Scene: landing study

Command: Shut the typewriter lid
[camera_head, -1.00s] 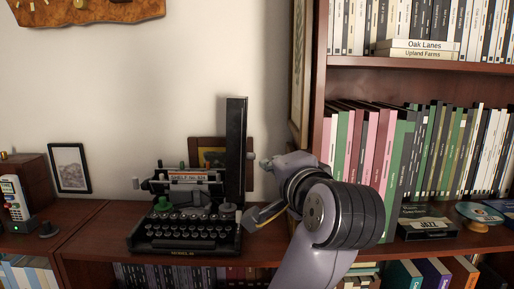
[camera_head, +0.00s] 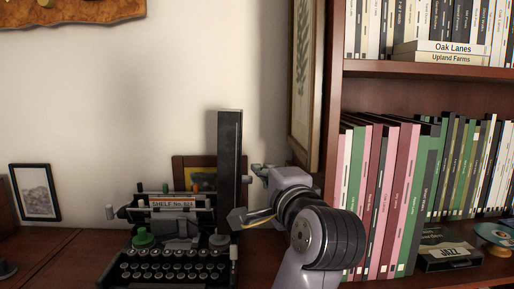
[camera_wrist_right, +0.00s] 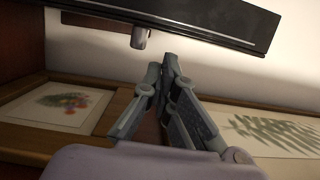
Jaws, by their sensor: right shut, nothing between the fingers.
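The black typewriter (camera_head: 172,262) stands on the wooden shelf, its keys facing me. Its lid (camera_head: 229,165) is a tall black panel standing upright at the typewriter's right side, seen nearly edge-on. A small grey knob sticks out from the lid's right side; in the right wrist view the lid (camera_wrist_right: 190,18) crosses the top and the knob (camera_wrist_right: 139,37) projects from it. My right gripper (camera_head: 258,170) is to the right of the lid, near the knob. In the right wrist view its fingers (camera_wrist_right: 164,60) are shut and empty, with their tips just short of the knob. My left gripper is out of view.
A small framed picture (camera_head: 180,172) leans on the wall behind the typewriter. A bookcase upright (camera_head: 332,100) and a hanging fern picture (camera_head: 305,80) rise behind my right arm. A row of books (camera_head: 405,190) fills the right. The shelf left of the typewriter (camera_head: 60,250) is mostly clear.

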